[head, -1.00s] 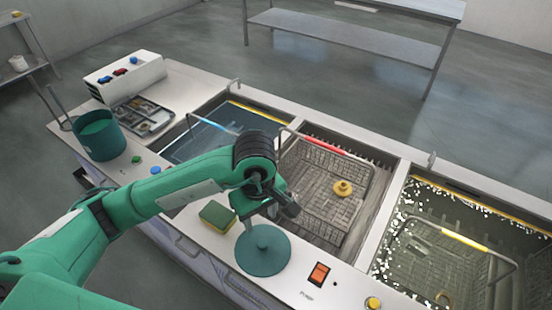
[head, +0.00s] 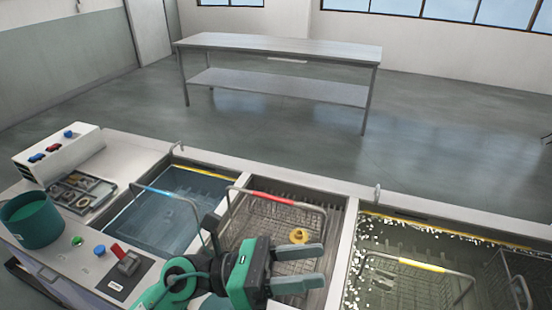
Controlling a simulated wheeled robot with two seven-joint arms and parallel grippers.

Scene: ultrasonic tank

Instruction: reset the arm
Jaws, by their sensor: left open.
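My left gripper (head: 312,268) is in the lower middle of the head view. Its two grey fingers are apart, point right and hold nothing. It is over the near part of the middle basin, in front of the red-handled basket (head: 320,221). A yellow round part (head: 299,236) lies in that basket, just beyond the fingers and apart from them as far as I can tell. My green left arm (head: 172,285) comes in from the bottom edge. My right gripper is not in view.
A blue-handled basket (head: 165,191) is in the left basin and a yellow-handled basket (head: 405,262) in the right basin. A green bucket (head: 32,222), a parts tray (head: 80,193) and a white control box (head: 58,153) stand at left. A steel table (head: 280,46) is behind.

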